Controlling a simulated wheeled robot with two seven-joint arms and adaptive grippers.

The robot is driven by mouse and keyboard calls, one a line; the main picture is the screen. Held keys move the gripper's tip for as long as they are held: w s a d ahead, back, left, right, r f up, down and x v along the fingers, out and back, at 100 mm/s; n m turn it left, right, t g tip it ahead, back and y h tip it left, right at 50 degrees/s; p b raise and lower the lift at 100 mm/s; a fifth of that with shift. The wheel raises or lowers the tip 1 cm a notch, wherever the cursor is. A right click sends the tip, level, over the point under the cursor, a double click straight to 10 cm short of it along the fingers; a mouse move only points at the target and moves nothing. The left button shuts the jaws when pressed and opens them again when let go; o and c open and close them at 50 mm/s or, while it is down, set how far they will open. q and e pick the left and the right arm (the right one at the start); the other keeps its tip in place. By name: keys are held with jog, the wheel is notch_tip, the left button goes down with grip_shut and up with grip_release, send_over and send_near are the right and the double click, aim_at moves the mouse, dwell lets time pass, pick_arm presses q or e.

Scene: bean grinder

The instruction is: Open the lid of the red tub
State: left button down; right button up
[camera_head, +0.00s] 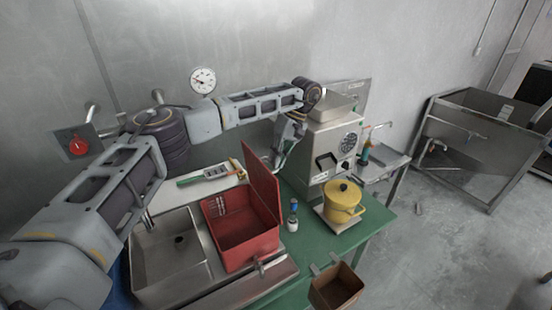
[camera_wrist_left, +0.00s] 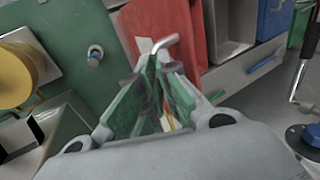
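The red tub (camera_head: 240,243) sits beside the steel sink, and its inside is visible from above. Its red lid (camera_head: 262,188) stands raised, nearly upright, along the tub's right side. My left gripper (camera_head: 280,160) is at the far side of the lid, near its upper edge, partly hidden. In the left wrist view my gripper's fingertips (camera_wrist_left: 152,72) are close to a bent metal handle (camera_wrist_left: 165,43) at the edge of a red surface (camera_wrist_left: 165,18). Whether they touch it or how far they are parted is unclear. My right gripper is not in view.
A yellow pot (camera_head: 342,208) stands by the steel grinder (camera_head: 325,150). A small blue-capped bottle (camera_head: 292,218) stands right of the tub on the green table (camera_head: 312,240). A brown open box (camera_head: 335,290) is at the front. The sink (camera_head: 165,255) lies left.

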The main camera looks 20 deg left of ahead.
pick_arm(q)
jog(key=shift+s+d+f, duration=0.1)
jog(key=shift+s+f, duration=0.1)
jog(key=shift+f, duration=0.35)
jog(key=shift+s+d+f, duration=0.1)
jog(key=shift+s+f, duration=0.05)
jog(key=shift+f, duration=0.4)
jog(key=c, duration=1.8)
grip_release()
jog(key=shift+o, duration=1.4)
jog(key=shift+w, duration=0.2)
jog(key=v, duration=1.2)
jog(key=shift+w, duration=0.3)
jog(key=shift+a+f, duration=0.1)
